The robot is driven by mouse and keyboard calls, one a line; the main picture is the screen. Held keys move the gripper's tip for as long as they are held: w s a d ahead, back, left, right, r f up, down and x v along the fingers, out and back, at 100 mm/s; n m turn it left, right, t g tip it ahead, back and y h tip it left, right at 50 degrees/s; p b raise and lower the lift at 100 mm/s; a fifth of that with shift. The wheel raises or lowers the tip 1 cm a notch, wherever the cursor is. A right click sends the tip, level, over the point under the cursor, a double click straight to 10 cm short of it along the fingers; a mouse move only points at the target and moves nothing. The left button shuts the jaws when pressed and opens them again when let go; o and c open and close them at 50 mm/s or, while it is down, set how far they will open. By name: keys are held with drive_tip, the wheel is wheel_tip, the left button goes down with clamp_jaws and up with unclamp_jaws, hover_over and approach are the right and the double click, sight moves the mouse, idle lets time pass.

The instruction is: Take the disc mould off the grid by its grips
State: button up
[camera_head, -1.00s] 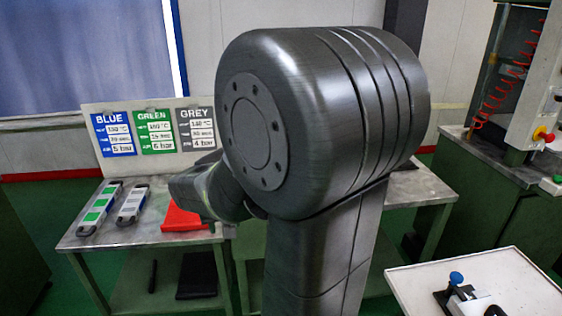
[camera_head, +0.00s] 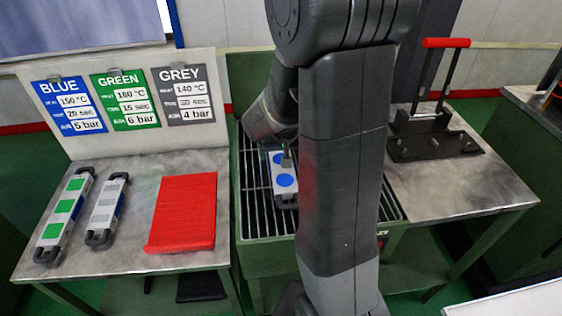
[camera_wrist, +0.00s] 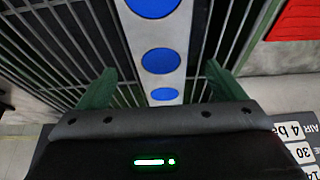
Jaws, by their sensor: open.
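The disc mould (camera_head: 276,197) is a pale bar with round blue discs. It lies on the dark grid (camera_head: 256,207), partly hidden behind my arm in the head view; a dark grip shows at its near end. In the wrist view the mould (camera_wrist: 178,75) runs down the middle with several blue discs. My gripper (camera_wrist: 160,82) is open, its two green fingers apart on either side of the mould, with nothing held. The wrist housing hides the mould's lower part there, and I cannot tell the fingers' height over it.
On the left table lie a green-square mould (camera_head: 67,212), a grey-square mould (camera_head: 107,208) and a red mat (camera_head: 184,213). A sign board (camera_head: 130,140) stands behind them. On the right table (camera_head: 458,188) is a dark plate with a red-handled frame (camera_head: 440,43).

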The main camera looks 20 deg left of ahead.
drive_tip(key=shift+x, duration=2.2)
drive_tip(key=shift+a+r, duration=0.1)
drive_tip(key=c, duration=1.7)
drive_tip(key=shift+r, duration=0.15)
